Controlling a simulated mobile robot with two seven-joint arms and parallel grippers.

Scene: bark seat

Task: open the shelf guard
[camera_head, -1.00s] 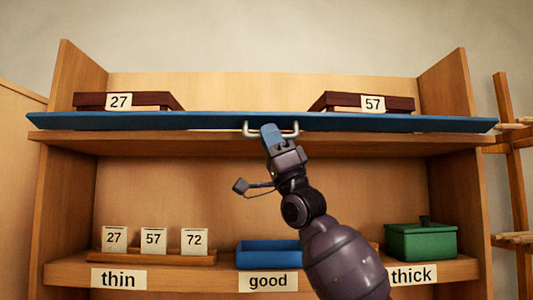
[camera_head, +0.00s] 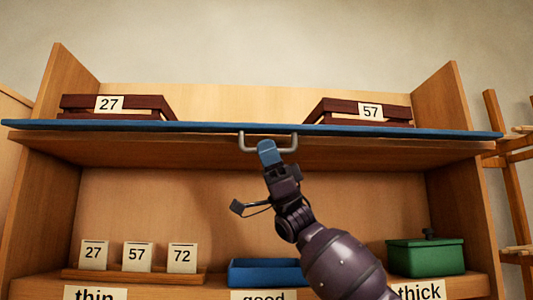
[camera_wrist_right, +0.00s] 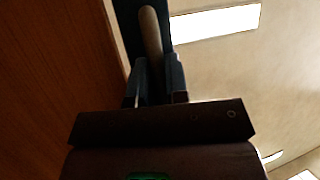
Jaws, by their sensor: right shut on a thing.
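The shelf guard (camera_head: 345,130) is a long blue board across the front of the upper shelf, seen nearly edge-on and lying close to flat. A grey metal handle (camera_head: 294,145) hangs from its middle. My right gripper (camera_head: 268,152) reaches up from below and is shut on the handle. In the right wrist view, the handle bar (camera_wrist_right: 150,35) runs up from between the fingers of my right gripper (camera_wrist_right: 155,85). The blue fingertip hides part of the handle in the head view. My left gripper is not in view.
Dark brown trays marked 27 (camera_head: 140,108) and 57 (camera_head: 340,108) stand behind the guard. Below are white cards (camera_head: 138,257), a blue tray (camera_head: 265,272) and a green lidded box (camera_head: 427,257). A wooden rack (camera_head: 510,185) stands at the right.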

